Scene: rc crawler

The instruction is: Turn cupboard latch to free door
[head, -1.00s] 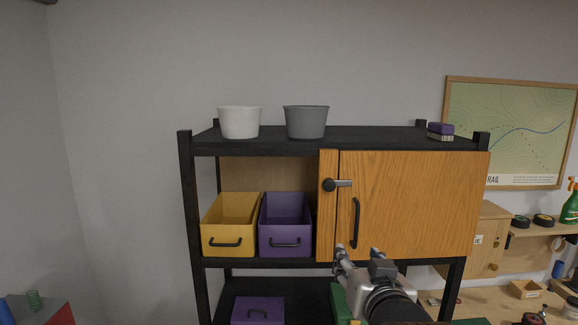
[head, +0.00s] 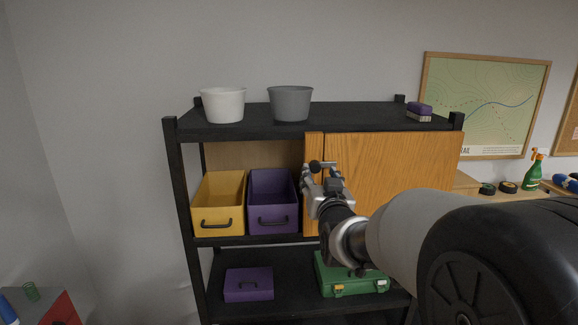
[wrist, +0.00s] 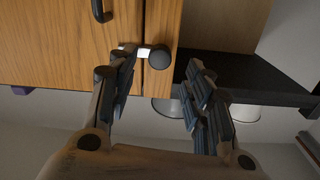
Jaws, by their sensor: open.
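The wooden cupboard door (head: 400,152) is closed on the upper shelf. Its latch (head: 315,166) has a round black knob on the narrow wooden strip beside the door. In the wrist view, the latch (wrist: 160,58) shows its pale lever lying sideways across the seam onto the door. My gripper (head: 317,178) is raised in front of the latch and partly covers it. In the wrist view, my gripper (wrist: 158,82) is open and empty, with one finger to each side of the knob in the picture. I cannot tell whether a finger touches the lever.
A black door handle (wrist: 100,10) is near the latch. Yellow (head: 218,200) and purple (head: 272,198) bins stand left of the door. White (head: 223,105) and grey (head: 290,103) pots stand on top. A green case (head: 345,280) sits on the shelf below.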

